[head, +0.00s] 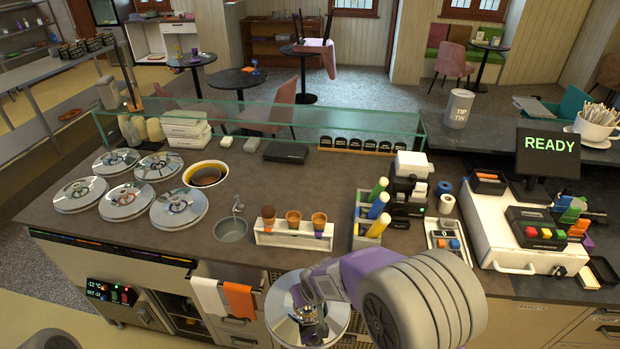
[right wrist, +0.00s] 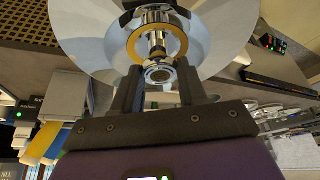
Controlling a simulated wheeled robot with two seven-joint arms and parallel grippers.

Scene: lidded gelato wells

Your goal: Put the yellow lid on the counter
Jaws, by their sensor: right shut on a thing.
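My right gripper (head: 316,303) is shut on the knob of the yellow lid (head: 283,318), a round mirror-like disc. In the right wrist view, the fingers (right wrist: 158,78) close around the knob, and a yellow ring on the lid (right wrist: 215,30) circles its base. The lid is in front of the counter's front edge, apart from the counter top (head: 310,178). The open yellow-rimmed well (head: 222,166) is at the left of the counter with brown gelato inside. My left gripper is not in view.
Several lidded wells (head: 83,195) stand left of the open well. A sink (head: 231,229), a cone rack (head: 294,237) and a rack of coloured bottles (head: 363,235) line the front. Bare counter lies behind the cone rack. A glass screen (head: 330,122) runs along the back.

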